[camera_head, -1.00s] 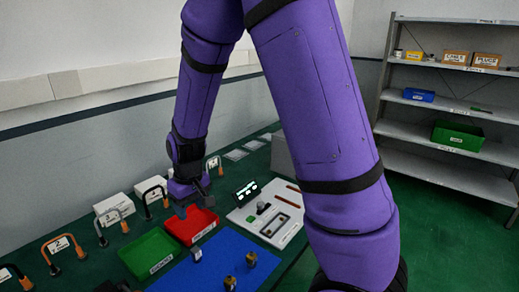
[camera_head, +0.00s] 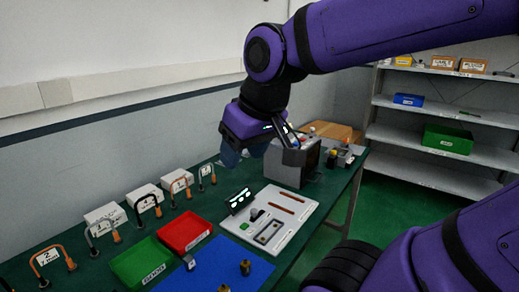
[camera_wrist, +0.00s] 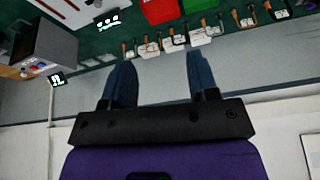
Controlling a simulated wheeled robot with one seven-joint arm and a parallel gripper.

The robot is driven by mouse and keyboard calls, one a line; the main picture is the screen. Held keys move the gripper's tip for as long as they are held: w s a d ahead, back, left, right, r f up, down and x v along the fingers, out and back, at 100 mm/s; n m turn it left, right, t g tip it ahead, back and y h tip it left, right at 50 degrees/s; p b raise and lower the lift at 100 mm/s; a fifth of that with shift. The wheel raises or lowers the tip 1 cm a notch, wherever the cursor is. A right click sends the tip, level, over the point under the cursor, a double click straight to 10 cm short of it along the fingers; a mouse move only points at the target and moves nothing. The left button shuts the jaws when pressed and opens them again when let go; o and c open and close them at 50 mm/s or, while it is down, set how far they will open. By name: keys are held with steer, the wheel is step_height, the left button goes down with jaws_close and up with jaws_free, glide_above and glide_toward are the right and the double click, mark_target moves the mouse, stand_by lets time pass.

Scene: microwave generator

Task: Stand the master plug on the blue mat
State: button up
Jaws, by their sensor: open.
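The blue mat (camera_head: 212,262) lies on the green table at the bottom of the head view. Two small brass-and-dark plugs (camera_head: 245,267) stand on it, and a small grey labelled piece (camera_head: 189,262) is at its left edge. I cannot tell which piece is the master plug. My gripper (camera_head: 244,154) is in the air above the back of the table, left of the grey box. In the wrist view my gripper (camera_wrist: 161,75) has its two blue fingers wide apart, with nothing between them.
A green tray (camera_head: 128,266) and a red tray (camera_head: 207,236) stand left of the mat. A white board (camera_head: 297,223) with tools and a small display (camera_head: 238,200) lie behind it. A grey box (camera_head: 286,170) stands farther back. Several hooped gauges line the wall side.

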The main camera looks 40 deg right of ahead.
steer(key=shift+s+d+r+h, duration=0.1)
steer(key=shift+s+r, duration=0.1)
steer(key=shift+s, duration=0.4)
steer(key=shift+s+d+r+h, duration=0.1)
steer(key=shift+s+r, duration=0.05)
steer(key=shift+s, duration=0.45)
steer(key=shift+s+d+r+h, duration=0.1)
steer(key=shift+s+r, duration=0.1)
steer(key=shift+s, duration=0.4)
